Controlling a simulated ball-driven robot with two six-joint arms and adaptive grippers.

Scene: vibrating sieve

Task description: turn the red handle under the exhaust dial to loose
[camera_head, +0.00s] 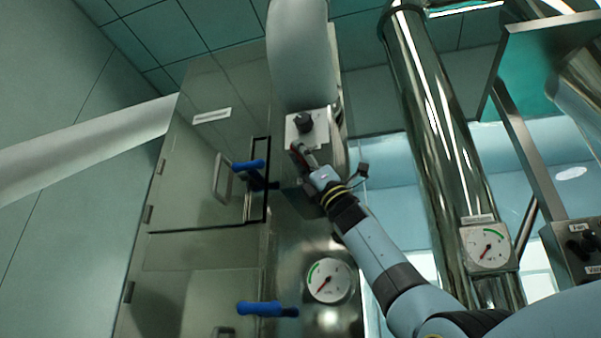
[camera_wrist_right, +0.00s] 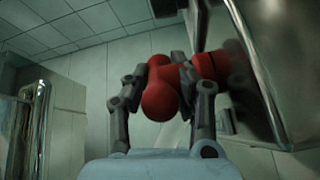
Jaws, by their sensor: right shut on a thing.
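The red handle (camera_head: 297,147) shows as a small patch just below a black knob on a white plate (camera_head: 304,122) in the head view. In the right wrist view the red handle (camera_wrist_right: 160,96) is large, with a rounded end and a stem running right to a metal housing. My right gripper (camera_head: 303,155) is shut on the red handle, one finger on each side of it, as the wrist view (camera_wrist_right: 166,88) shows. The gripper covers much of the handle in the head view. I cannot read a loose mark or the knob's label. My left gripper is out of view.
A metal cabinet (camera_head: 195,255) with blue handles (camera_head: 260,308) stands left of my right arm. A round gauge (camera_head: 330,280) sits below the gripper, close to the forearm. A shiny vertical pipe (camera_head: 428,120) with another gauge (camera_head: 488,246) stands to the right.

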